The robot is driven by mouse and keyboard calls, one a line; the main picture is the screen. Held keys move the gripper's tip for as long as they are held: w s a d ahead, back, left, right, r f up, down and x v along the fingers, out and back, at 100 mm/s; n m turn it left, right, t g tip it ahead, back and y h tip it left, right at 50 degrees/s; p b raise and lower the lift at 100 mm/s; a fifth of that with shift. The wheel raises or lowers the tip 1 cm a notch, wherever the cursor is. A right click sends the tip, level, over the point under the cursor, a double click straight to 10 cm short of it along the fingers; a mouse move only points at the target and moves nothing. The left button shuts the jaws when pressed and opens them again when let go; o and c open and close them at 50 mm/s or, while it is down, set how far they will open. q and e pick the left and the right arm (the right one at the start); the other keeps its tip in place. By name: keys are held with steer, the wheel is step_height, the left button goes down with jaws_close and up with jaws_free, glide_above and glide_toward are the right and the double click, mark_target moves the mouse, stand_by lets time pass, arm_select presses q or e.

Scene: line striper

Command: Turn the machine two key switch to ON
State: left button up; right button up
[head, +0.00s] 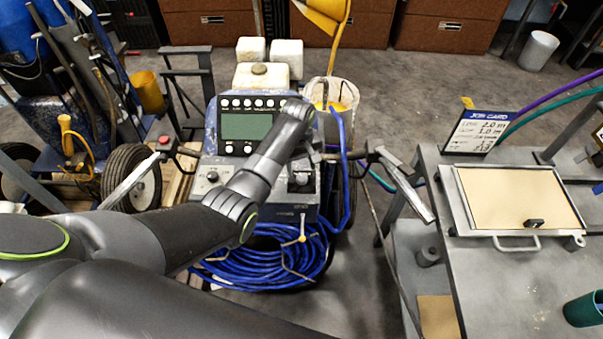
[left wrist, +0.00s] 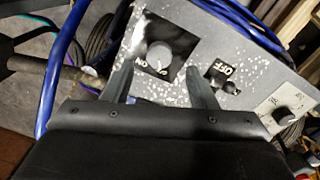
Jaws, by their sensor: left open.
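The striper's grey control panel (head: 240,172) stands in the middle of the head view, with a dark knob on a black plate (head: 300,181) at its right. My left gripper (head: 298,112) is over the panel, its fingertips hidden there. In the left wrist view, my left gripper (left wrist: 160,70) is open, its fingers either side of the lower part of a round dark knob (left wrist: 160,56) with a white mark; contact cannot be told. A small switch (left wrist: 229,85) under an OFF label sits right of the fingers. I cannot tell which one is the key switch. My right gripper is out of view.
Another knob (left wrist: 284,114) is at the panel's right in the wrist view. A display (head: 244,127) with buttons rises behind the panel. Blue hose (head: 265,262) hangs below, handlebars flank it.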

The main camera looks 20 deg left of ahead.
mark_target(302, 177)
arm_select(q)
steer(key=shift+w+d+f, duration=0.1)
steer(key=shift+f, duration=2.25)
steer(key=c, duration=1)
